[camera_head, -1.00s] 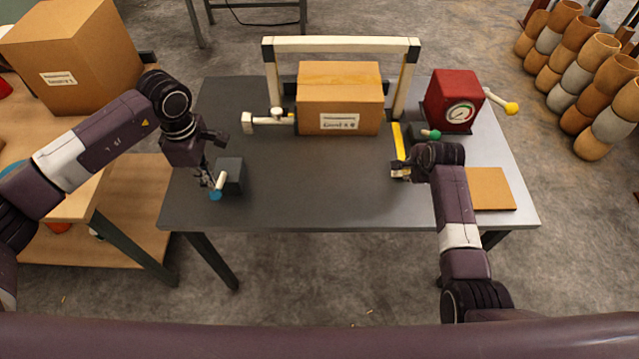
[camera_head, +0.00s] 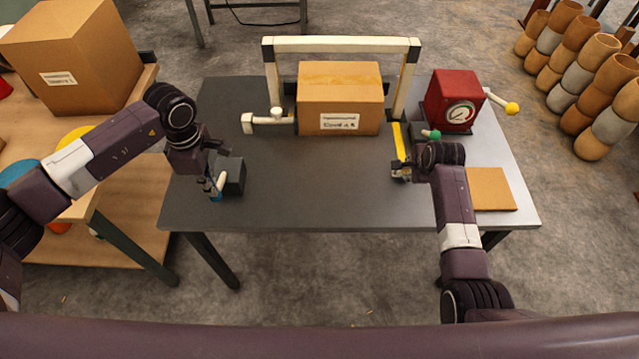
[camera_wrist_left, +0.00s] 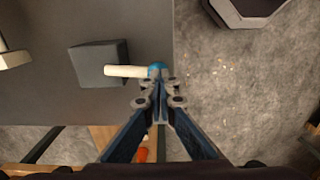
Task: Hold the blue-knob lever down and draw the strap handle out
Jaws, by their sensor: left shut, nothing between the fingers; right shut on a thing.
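The lever is a white bar (camera_wrist_left: 122,71) with a blue knob (camera_wrist_left: 157,69), set on a dark grey block (camera_wrist_left: 98,63) at the table's front left. The block also shows in the head view (camera_head: 234,175). My left gripper (camera_wrist_left: 161,86) is shut and empty, its fingertips right at the knob; I cannot tell if they touch. In the head view my left gripper (camera_head: 212,188) partly hides the knob. A yellow strap (camera_head: 399,143) runs forward from beside the carton. My right gripper (camera_head: 401,174) is shut on the strap's handle, which it mostly hides.
A cardboard carton (camera_head: 340,100) stands under a white frame (camera_head: 341,46) at the table's back. A red gauge box (camera_head: 452,98) with a yellow-knobbed lever and a tan board (camera_head: 490,189) lie to the right. The grey table (camera_head: 310,185) is clear between my grippers.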

